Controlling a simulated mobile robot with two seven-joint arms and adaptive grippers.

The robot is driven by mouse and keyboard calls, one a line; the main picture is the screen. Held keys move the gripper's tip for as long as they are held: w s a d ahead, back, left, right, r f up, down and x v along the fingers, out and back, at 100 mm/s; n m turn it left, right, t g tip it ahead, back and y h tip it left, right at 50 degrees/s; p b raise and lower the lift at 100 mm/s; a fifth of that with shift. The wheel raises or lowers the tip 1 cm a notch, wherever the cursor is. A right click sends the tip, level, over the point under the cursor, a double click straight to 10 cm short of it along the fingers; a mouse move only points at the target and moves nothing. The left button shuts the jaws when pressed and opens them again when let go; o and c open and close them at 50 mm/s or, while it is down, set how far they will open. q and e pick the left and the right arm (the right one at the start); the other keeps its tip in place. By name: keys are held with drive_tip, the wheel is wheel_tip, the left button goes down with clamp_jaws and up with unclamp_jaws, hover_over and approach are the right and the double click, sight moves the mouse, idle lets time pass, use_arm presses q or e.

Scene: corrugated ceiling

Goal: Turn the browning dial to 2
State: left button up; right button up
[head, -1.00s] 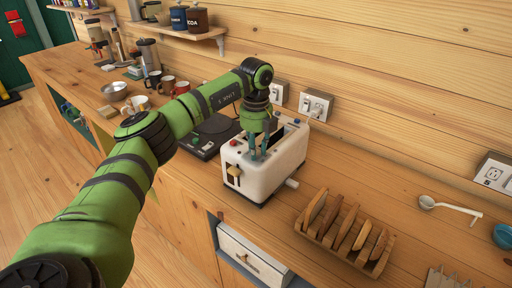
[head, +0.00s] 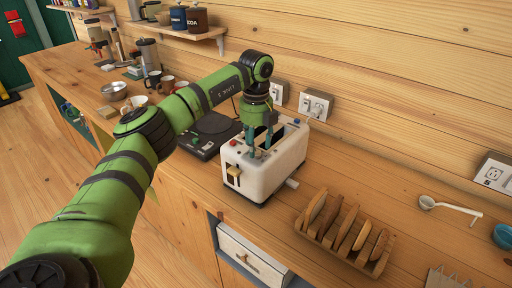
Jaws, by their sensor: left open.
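The white toaster (head: 275,178) stands upright on the wooden counter, with slots on top. A brass-coloured lever (head: 233,171) is on its near left end and a small red knob (head: 233,142) sits on the top edge above it. A pale cylindrical knob (head: 292,184) sticks out low on its right side. I cannot tell which part is the browning dial, and no numbers are readable. My left gripper (head: 260,153) points down at the toaster's top near the lever end, fingers apart with nothing seen between them. Whether the fingertips touch the toaster is unclear. My right gripper is not in view.
A wooden rack (head: 377,268) with several toast slices stands right of the toaster. A black flat appliance (head: 205,137) is to its left. Mugs (head: 166,84) and a bowl (head: 114,91) are farther left. A white spoon (head: 450,207) lies at the right. Wall sockets (head: 316,104) are behind.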

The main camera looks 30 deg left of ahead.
sight(256, 152)
use_arm(q)
wheel_tip(256, 152, up, 10)
idle(0.3)
idle(0.5)
